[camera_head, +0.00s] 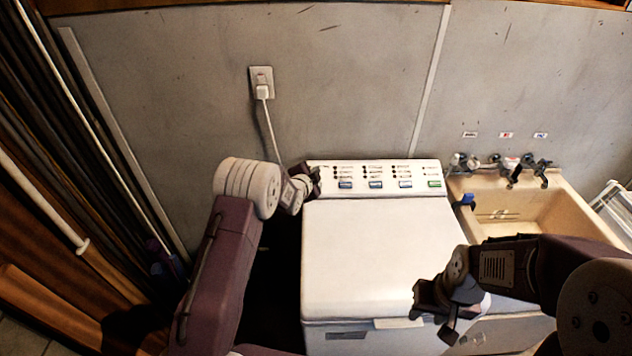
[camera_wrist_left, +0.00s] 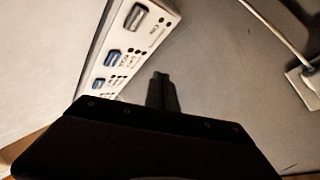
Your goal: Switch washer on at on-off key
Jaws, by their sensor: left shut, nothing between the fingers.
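The white washer (camera_head: 375,250) stands in the middle of the head view with its lid closed. Its control panel (camera_head: 325,171) runs along the back, with three blue keys (camera_head: 376,184) and one green key (camera_head: 434,184) at the right end. The labels are too small to read, so I cannot tell which is the on-off key. My left gripper (camera_head: 315,180) is shut and empty at the panel's left end. In the left wrist view its shut fingers (camera_wrist_left: 162,91) are beside the panel (camera_wrist_left: 100,55). Contact is unclear. My right gripper (camera_head: 432,312) looks open and empty over the washer's front right.
A beige sink (camera_head: 540,205) with several taps adjoins the washer's right side. A wall socket (camera_head: 261,80) with a plugged cable is behind on the grey wall. Wooden boards and poles (camera_head: 60,220) line the left.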

